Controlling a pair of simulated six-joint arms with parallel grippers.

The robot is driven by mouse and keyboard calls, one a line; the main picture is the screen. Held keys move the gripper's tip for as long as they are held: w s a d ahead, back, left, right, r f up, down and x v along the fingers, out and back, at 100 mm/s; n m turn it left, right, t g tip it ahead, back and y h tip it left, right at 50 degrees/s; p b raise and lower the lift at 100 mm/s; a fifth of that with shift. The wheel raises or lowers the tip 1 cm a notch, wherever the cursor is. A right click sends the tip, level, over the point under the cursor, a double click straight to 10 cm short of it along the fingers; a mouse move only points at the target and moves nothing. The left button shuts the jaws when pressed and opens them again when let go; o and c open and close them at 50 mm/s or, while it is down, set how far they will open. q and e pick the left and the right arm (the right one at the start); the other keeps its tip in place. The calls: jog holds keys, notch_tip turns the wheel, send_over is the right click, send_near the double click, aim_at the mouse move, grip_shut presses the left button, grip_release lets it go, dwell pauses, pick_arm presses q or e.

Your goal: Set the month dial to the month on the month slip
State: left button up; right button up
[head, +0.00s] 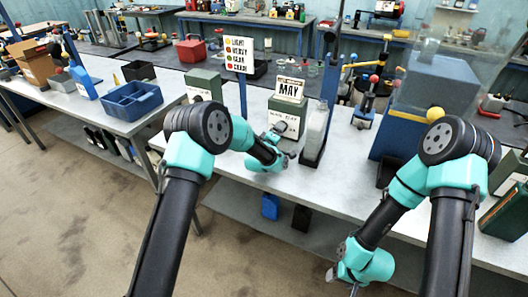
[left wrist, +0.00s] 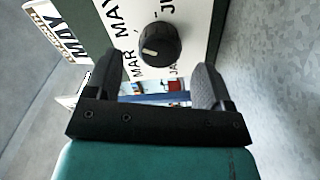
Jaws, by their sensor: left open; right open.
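The month slip (head: 289,88) reads MAY and stands on top of the green dial box (head: 284,118); it also shows at the upper left of the left wrist view (left wrist: 48,42). The month dial (left wrist: 160,45) is a black knob on a white face with month labels, including MAR and MAY. Its pale mark points to the lower left in that view, roughly toward MAR. My left gripper (left wrist: 156,82) is open, with the knob just ahead, between the line of its two fingers; contact is not visible. My right gripper (head: 343,282) is open, low in front of the table, far from the dial.
A clear bottle (head: 316,130) stands close to the right of the dial box. A sign post (head: 242,95) and another green box (head: 204,86) stand to its left. A blue machine (head: 433,95) is at the right. A blue tray (head: 132,102) is on the left table.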

pick_arm(q)
jog(key=v, duration=1.3)
jog(key=shift+s+a, duration=0.15)
jog(key=shift+s, duration=0.05)
